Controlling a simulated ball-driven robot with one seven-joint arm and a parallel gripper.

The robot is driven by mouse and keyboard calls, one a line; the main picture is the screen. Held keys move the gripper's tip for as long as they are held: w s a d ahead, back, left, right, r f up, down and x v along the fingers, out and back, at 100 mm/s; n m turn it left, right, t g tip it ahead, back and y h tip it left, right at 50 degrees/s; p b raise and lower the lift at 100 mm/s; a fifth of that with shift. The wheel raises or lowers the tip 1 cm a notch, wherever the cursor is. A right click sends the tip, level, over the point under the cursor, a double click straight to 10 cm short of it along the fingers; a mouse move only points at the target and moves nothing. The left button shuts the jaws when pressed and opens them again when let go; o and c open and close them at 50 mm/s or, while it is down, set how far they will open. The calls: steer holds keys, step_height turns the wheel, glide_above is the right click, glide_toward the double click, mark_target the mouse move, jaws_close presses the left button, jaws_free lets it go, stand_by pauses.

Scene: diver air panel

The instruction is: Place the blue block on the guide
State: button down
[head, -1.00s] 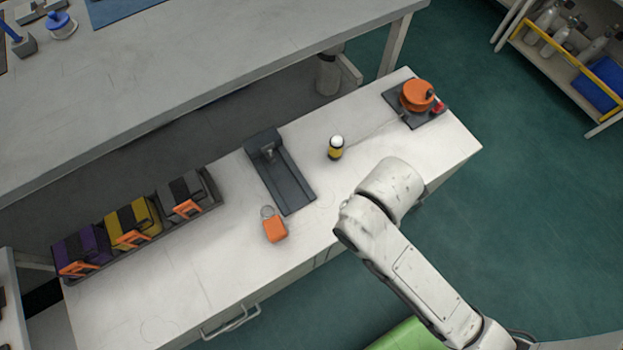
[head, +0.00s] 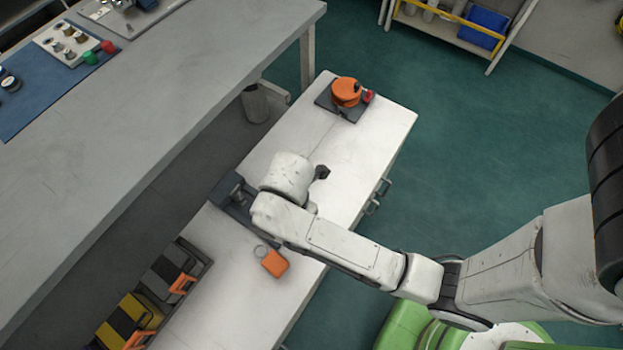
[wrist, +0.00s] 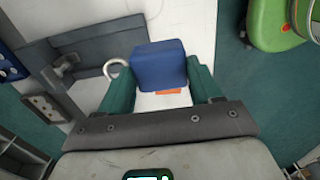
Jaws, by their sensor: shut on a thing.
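The blue block (wrist: 158,65) is between the green fingers of my gripper (wrist: 162,76) in the wrist view. The gripper is shut on it. The dark grey channel-shaped guide (wrist: 108,42) shows left of the block in the wrist view, with a grey upright piece (wrist: 66,65) at its left end. In the head view the guide (head: 229,193) is on the white bench, partly covered by my arm. The block and my fingers are hidden there. I cannot tell the block's height above the bench.
An orange tag (head: 274,263) with a ring lies on the bench near the guide; it shows partly behind the block in the wrist view (wrist: 168,91). Grey (head: 165,277) and yellow (head: 127,318) cases stand lower left. An orange round device (head: 346,92) sits at the far end.

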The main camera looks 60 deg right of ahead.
steer(key=w+f, duration=0.4)
steer(key=w, duration=0.1)
steer(key=w+a+f+b, duration=0.1)
steer(key=w+f, duration=0.1)
steer(key=f, duration=0.1)
steer(key=shift+w, duration=0.15)
steer(key=shift+d+f+b, duration=0.1)
steer(key=shift+f+b, duration=0.2)
steer(key=shift+f, duration=1.1)
steer(key=shift+c, duration=1)
jaws_free()
steer(key=shift+f, duration=0.2)
steer(key=shift+r, duration=0.1)
step_height(320, 180, up, 12)
steer(key=shift+r+p, duration=0.1)
steer(key=shift+p, duration=0.7)
